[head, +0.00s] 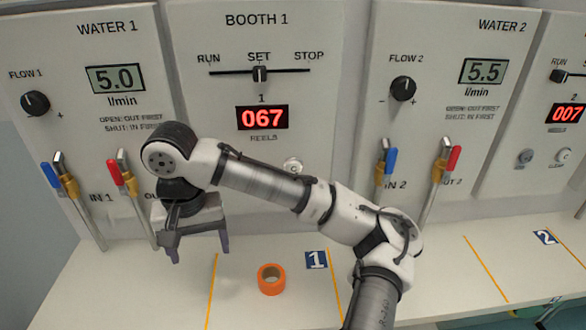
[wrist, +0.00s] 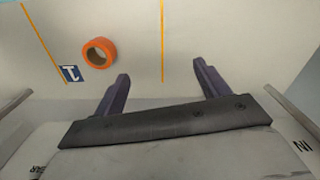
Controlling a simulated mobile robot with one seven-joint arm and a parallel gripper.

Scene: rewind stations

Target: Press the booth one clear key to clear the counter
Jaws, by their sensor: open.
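The booth one panel (head: 310,115) stands upright with a red counter (head: 262,118) reading 067 above the label REELS. A pale round key (head: 293,166) shows below the counter, just above my forearm; it sits where the clear key sits on booth 2, but its marking is too small to read. My arm crosses in front of the panel's lower part and hides any key to its left. My gripper (head: 199,250) is open and empty, pointing down over the counter top, left of and below the key. In the wrist view, its fingers (wrist: 161,72) are spread apart, with no key in sight.
An orange tape ring (head: 271,279) lies on the white bench beside a blue 1 label (head: 316,260). Water 1 levers (head: 122,170) stand close behind my gripper. Water 2 levers (head: 450,160) are to the right. The bench front is otherwise clear.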

